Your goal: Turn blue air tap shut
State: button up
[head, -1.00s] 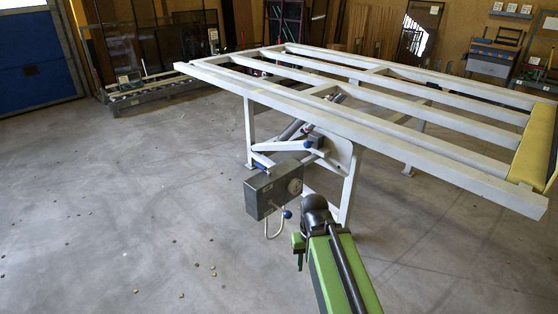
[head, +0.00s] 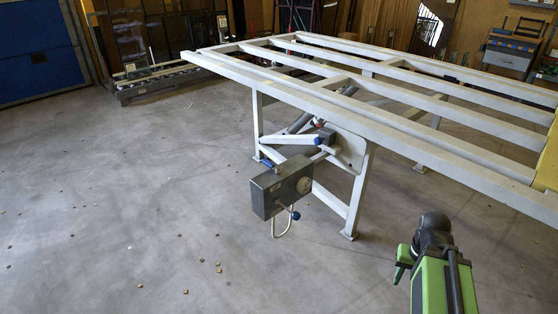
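A grey control box (head: 282,187) hangs at the near leg of the white tilting frame (head: 300,85). A blue knob (head: 294,215) sits low on the box's right side, above a looped pale hose (head: 281,233). A small blue part (head: 266,163) shows at the box's top, and a blue-ended lever (head: 318,140) is above it. I cannot tell for certain which blue part is the air tap, or its turn position. My green and black arm is at lower right. My gripper (head: 402,262), seemingly the small green end, is well right of the box, apart from it; its fingers are unclear.
The frame's legs (head: 359,195) stand between the box and the space behind. Grey floor (head: 130,220) is open at left and in front, with small scattered bits. Racks line the back wall.

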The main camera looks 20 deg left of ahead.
aim_at(265, 162)
jog(key=z, duration=0.2)
jog(key=k, duration=0.8)
jog(key=u, duration=1)
jog(key=i, duration=0.95)
jog(key=u, duration=0.05)
